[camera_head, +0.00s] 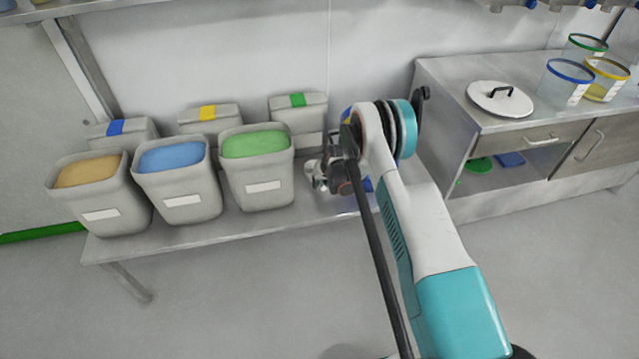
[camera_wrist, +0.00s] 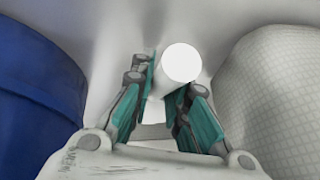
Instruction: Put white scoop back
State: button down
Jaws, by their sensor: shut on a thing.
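My gripper (camera_wrist: 168,84) shows in the wrist view with its teal-padded fingers closed on a white cylindrical thing with a round end (camera_wrist: 181,63), which looks like the handle of the white scoop. The rest of it is hidden. In the head view my gripper (camera_head: 319,174) is over the right end of the low bench, just right of the bin of green material (camera_head: 262,194). The scoop cannot be made out there.
In the wrist view a blue container (camera_wrist: 35,95) is close on the left and a pale bin wall (camera_wrist: 275,90) close on the right. Bins of tan (camera_head: 100,215) and blue material (camera_head: 185,205) stand on the bench (camera_head: 160,243). A steel cabinet (camera_head: 450,90) is at right.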

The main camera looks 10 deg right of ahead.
jog(key=shift+f, duration=0.1)
jog(key=c, duration=1.6)
grip_release()
jog(key=shift+o, duration=0.2)
jog(key=s+r+p, duration=0.1)
jog(key=s+r, duration=0.4)
jog(key=r, duration=1)
jog(key=s+r+t+p, duration=0.15)
jog(key=s+r, duration=0.45)
jog(key=r, duration=0.9)
jog(key=s+r+g+p, duration=0.15)
jog(key=s+r, duration=0.35)
jog(key=r, duration=1)
jog(key=s+r+n+t+h, duration=0.1)
jog(key=s+r, duration=0.3)
jog(key=s, duration=0.4)
jog(key=s+r+t, duration=0.1)
jog(key=s+r, duration=0.4)
jog(key=s, duration=1.7)
jog(key=shift+s+f+h, duration=0.25)
jog(key=shift+s+h, duration=0.05)
jog(key=shift+s, duration=0.1)
